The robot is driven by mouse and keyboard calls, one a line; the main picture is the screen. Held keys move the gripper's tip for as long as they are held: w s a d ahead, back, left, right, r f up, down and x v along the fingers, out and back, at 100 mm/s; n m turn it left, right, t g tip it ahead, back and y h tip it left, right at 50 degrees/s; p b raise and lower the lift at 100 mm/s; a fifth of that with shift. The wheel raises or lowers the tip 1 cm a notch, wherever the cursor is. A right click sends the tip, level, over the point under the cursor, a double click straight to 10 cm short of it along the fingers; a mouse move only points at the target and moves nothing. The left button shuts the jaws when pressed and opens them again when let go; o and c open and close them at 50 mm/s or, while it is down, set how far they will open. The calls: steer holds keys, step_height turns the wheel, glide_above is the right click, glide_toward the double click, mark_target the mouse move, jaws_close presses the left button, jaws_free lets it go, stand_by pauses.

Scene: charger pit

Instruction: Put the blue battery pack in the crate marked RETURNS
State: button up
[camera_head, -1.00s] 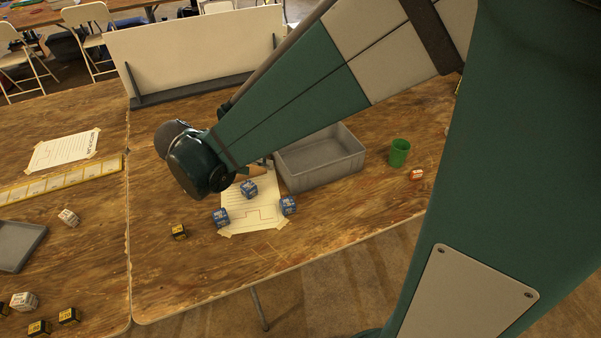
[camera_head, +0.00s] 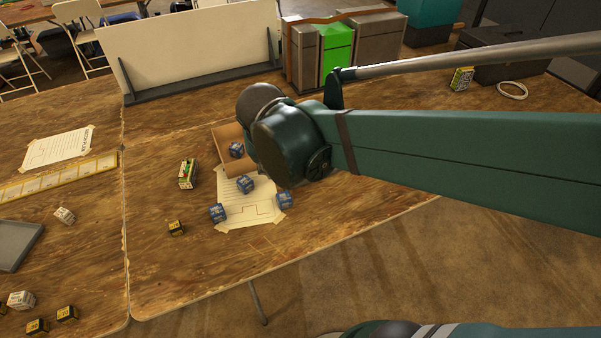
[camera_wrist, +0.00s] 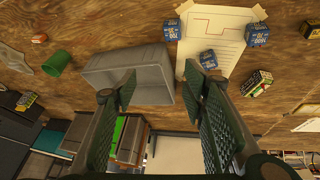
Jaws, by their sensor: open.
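Several blue battery packs show in the head view: one on the middle of the taped paper (camera_head: 245,184), one at its left edge (camera_head: 217,212), one at its right edge (camera_head: 284,199), and one (camera_head: 236,149) at a brown cardboard container (camera_head: 228,133). The wrist view shows three blue packs, one (camera_wrist: 208,59) near my right-hand finger. My gripper (camera_wrist: 160,88) is open and empty, its fingers pointing down over the table. A grey crate (camera_wrist: 112,55) lies beyond the left finger; my arm hides it in the head view. No RETURNS marking is readable.
A green-and-white pack (camera_head: 187,173) and a small black-yellow block (camera_head: 177,228) stand left of the paper. A green cup (camera_wrist: 56,62) is beside the crate. A white board (camera_head: 190,50) and tall bins (camera_head: 338,45) line the back. A grey tray (camera_head: 18,243) lies far left.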

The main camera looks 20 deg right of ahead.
steer(key=s+d+r+n+t+y, duration=0.1)
steer(key=s+r+n+t+y, duration=0.1)
steer(key=s, duration=0.7)
steer(key=shift+s+d+r+n+y, duration=0.2)
steer(key=shift+d+r+n+y, duration=0.1)
steer(key=shift+r+y, duration=0.1)
steer(key=shift+o, duration=0.5)
steer(key=shift+w+a, duration=0.1)
steer(key=m+g+h+p, duration=0.4)
steer(key=m+g, duration=0.1)
steer(key=m, duration=0.8)
glide_above(244, 181)
steer(key=s+a, duration=0.1)
steer(key=a, duration=0.2)
step_height(244, 181, down, 18)
steer(key=shift+s+d+f, duration=0.1)
steer(key=shift+d+f, duration=0.05)
steer(key=shift+d, duration=0.1)
steer(key=shift+f, duration=0.1)
steer(key=shift+b+x, duration=0.3)
steer(key=shift+x, duration=0.95)
